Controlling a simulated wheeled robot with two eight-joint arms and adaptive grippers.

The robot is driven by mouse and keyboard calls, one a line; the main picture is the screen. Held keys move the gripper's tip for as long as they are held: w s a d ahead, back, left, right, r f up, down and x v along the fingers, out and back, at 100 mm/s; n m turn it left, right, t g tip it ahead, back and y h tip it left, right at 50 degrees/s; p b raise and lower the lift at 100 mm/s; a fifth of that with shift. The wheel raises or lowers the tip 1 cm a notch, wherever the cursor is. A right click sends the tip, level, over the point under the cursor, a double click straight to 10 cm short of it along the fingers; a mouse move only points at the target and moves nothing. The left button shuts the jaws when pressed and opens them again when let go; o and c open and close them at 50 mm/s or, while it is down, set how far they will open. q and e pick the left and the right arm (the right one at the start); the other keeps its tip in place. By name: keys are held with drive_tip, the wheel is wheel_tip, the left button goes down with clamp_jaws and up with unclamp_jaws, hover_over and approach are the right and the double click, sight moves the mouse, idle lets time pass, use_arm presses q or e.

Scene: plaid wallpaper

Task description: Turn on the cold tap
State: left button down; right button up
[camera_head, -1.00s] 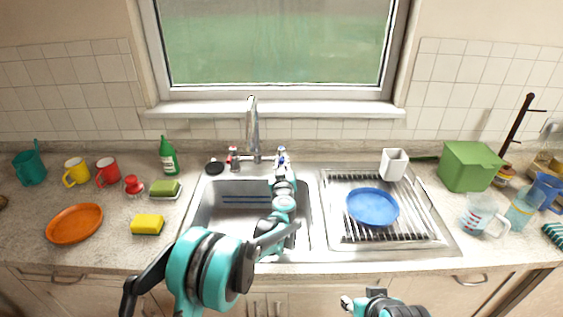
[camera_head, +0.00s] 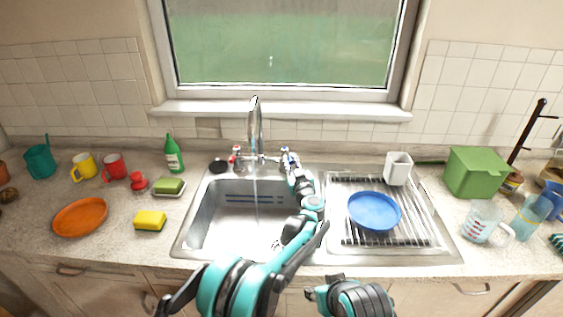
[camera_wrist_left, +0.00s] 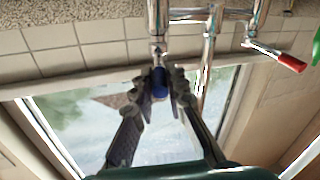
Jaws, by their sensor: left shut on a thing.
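The chrome tap (camera_head: 256,130) stands behind the sink, with its spout over the basin. Its cold handle, blue-tipped (camera_head: 285,151), is to the right of the spout and the red-tipped hot handle (camera_head: 236,152) is to the left. A thin stream of water (camera_head: 257,205) runs from the spout into the basin. My left gripper (camera_head: 289,160) is at the cold handle. In the left wrist view, the blue tip (camera_wrist_left: 160,84) sits between the two fingers of that gripper (camera_wrist_left: 160,76), which is shut on it. My right gripper (camera_head: 313,293) is low at the front, apart from the tap; its fingers are unclear.
The sink basin (camera_head: 215,225) lies under my left arm. To its right, a drainer holds a blue plate (camera_head: 374,211) and a white cup (camera_head: 397,169). A green bottle (camera_head: 174,155), sponges and mugs stand on the left counter. A green box (camera_head: 474,172) is at the right.

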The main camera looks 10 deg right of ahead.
use_arm(q)
drive_tip(key=c, duration=1.5)
unclamp_jaws()
drive_tip(key=shift+s, duration=0.1)
drive_tip(key=s, duration=0.7)
drive_tip(key=shift+s, duration=0.15)
drive_tip(key=shift+d, duration=0.1)
